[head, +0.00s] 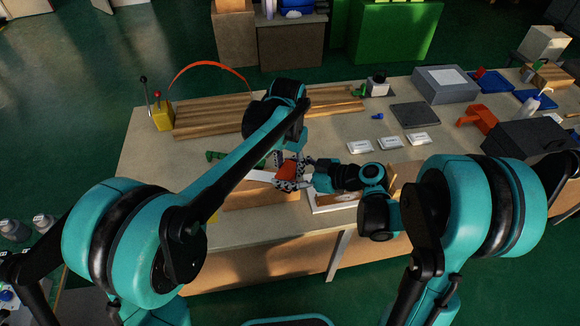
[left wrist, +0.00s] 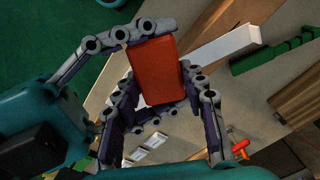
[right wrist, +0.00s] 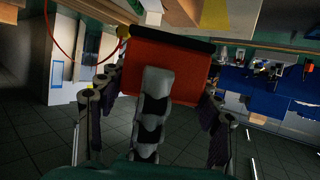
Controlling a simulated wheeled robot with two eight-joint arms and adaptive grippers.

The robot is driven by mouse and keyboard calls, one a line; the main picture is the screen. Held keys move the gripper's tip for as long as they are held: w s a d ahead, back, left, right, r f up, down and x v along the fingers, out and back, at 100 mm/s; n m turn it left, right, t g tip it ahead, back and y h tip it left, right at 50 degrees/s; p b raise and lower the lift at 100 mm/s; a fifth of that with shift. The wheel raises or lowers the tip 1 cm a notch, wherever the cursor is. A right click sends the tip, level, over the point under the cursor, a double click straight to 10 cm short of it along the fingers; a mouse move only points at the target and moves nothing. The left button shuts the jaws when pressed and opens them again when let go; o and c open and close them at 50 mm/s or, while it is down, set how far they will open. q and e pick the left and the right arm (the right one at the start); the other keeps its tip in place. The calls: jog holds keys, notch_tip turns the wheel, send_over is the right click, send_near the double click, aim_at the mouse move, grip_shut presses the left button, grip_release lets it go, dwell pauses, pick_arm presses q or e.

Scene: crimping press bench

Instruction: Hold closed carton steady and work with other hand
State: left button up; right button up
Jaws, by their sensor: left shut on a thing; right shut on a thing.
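The orange-red box (head: 287,171), which looks like the closed carton, is above the front edge of the bench, between my two grippers. My left gripper (head: 291,160) reaches it from above and is shut on it. In the left wrist view the box (left wrist: 155,72) sits tilted between the jointed grey fingers. My right gripper (head: 305,174) comes from the right and is also shut on it. In the right wrist view the box (right wrist: 165,70) shows a black edge on top, with fingers beside and in front of it. The fingers hide part of the box.
Behind are wooden boards (head: 215,122) and a yellow block with levers (head: 162,114). White packets (head: 360,146), a grey box (head: 446,83) and a black case (head: 525,138) stand right.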

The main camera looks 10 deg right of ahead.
jog(key=o, duration=1.4)
jog(key=v, duration=1.2)
jog(key=shift+s+d+f+m+h, duration=0.2)
jog(key=shift+s+d+m+h, duration=0.4)
jog(key=shift+s+m+h, duration=1.25)
jog(key=shift+s+d+f+m+h, duration=0.2)
jog(key=shift+s+d+m+h, duration=0.45)
jog(key=shift+s+m+h, duration=1.2)
jog(key=shift+s+d+f+m+h, duration=0.2)
jog(key=shift+s+d+m+h, duration=0.4)
jog(key=shift+s+m+h, duration=1.2)
